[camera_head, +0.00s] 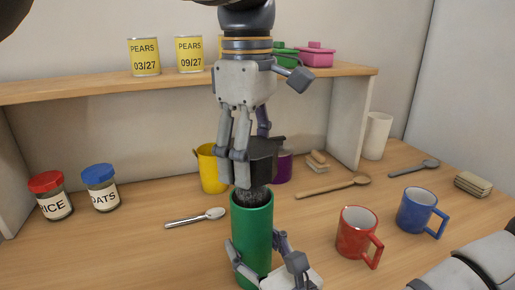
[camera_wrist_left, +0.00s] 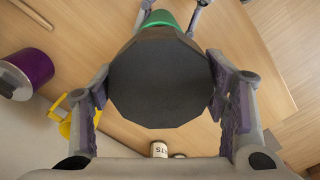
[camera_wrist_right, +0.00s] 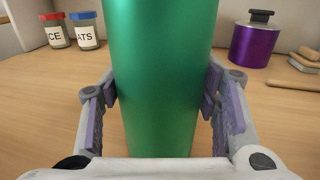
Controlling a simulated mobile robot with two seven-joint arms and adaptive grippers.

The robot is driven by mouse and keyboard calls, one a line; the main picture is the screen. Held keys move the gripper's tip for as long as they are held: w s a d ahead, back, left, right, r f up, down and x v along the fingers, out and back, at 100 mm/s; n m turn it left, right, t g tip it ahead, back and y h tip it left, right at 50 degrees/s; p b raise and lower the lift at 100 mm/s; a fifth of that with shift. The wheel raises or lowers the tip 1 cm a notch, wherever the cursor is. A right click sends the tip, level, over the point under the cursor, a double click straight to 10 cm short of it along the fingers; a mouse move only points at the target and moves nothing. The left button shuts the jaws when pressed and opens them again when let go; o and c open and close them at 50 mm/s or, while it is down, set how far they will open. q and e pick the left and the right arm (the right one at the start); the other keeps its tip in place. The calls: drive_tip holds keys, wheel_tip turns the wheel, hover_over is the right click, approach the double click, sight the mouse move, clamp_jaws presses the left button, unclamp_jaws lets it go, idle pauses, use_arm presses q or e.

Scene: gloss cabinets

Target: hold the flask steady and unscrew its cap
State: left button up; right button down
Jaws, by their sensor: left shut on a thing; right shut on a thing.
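The green flask (camera_head: 252,238) stands upright on the counter; its body fills the middle of the right wrist view (camera_wrist_right: 162,80). My right gripper (camera_wrist_right: 160,90) is shut on the flask's body, one finger on each side. The black cap (camera_head: 264,160) is above the flask, gripped by my left gripper (camera_head: 245,160), which reaches down from above. A dark, speckled neck (camera_head: 251,195) shows between the cap and the green rim. The cap's flat top fills the middle of the left wrist view (camera_wrist_left: 160,80). I cannot tell whether cap and neck still touch.
A red mug (camera_head: 357,232) and a blue mug (camera_head: 416,208) stand to the right. A yellow mug (camera_head: 211,170) and purple canister (camera_wrist_right: 252,45) are behind. A metal spoon (camera_head: 196,217) lies left, a wooden spoon (camera_head: 335,187) right. Rice (camera_head: 50,195) and oats (camera_head: 101,188) jars stand far left.

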drive_tip(key=shift+c, duration=2.4)
unclamp_jaws()
